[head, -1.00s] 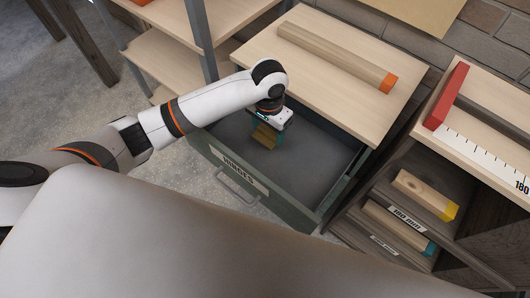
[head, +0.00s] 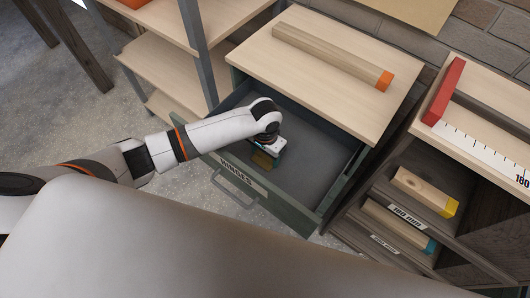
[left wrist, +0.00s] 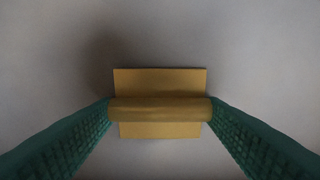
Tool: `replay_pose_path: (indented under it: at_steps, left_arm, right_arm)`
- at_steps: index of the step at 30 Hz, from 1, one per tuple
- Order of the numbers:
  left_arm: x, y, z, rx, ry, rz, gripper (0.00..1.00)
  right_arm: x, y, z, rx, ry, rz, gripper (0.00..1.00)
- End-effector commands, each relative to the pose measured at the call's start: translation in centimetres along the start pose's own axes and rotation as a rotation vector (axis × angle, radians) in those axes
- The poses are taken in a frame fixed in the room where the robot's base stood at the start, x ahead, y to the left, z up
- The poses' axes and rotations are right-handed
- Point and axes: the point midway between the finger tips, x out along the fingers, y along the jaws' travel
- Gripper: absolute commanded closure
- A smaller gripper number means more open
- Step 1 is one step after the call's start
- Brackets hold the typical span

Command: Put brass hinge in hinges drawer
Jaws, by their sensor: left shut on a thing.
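The brass hinge (left wrist: 160,108) shows in the left wrist view between the two green fingers, which grip it by its rounded barrel. In the head view the hinge (head: 263,160) shows as a small yellow-brown piece at my left gripper (head: 270,163). The gripper is shut on the hinge and reaches down into the open hinges drawer (head: 325,192), close to its labelled front. I cannot tell whether the hinge touches the drawer's grey floor. My right gripper is not in view.
A wooden top with an orange-ended beam (head: 330,55) lies above and behind the drawer. At the right stands a cubby unit with labelled wooden blocks (head: 425,190) and a ruler top (head: 490,140). The drawer floor around the gripper looks empty.

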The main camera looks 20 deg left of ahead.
Motion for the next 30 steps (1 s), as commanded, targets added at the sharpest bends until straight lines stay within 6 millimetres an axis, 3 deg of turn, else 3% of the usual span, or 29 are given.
replay_pose_path:
  at_steps: [5, 6, 10, 20, 23, 30]
  left_arm:
    - [0.2, 0.0, 0.0, 0.0, 0.0, 0.0, 0.6]
    - [0.2, 0.0, 0.0, 0.0, 0.0, 0.0, 0.32]
    - [0.2, 0.0, 0.0, 0.0, 0.0, 0.0, 0.13]
    - [-0.1, 0.1, 0.0, 0.0, 0.0, 0.001, 0.13]
    - [-1.3, 0.0, 0.1, 0.001, -0.002, 0.0, 0.13]
    - [-6.4, 0.0, 0.1, 0.001, -0.003, 0.0, 0.13]
  right_arm:
    - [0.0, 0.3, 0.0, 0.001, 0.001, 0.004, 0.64]
    - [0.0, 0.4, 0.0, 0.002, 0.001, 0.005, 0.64]
    - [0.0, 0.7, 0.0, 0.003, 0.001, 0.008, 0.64]
    - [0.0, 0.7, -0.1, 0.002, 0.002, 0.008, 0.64]
    - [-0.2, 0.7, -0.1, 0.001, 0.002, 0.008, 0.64]
    - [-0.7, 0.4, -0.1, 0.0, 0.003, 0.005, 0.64]
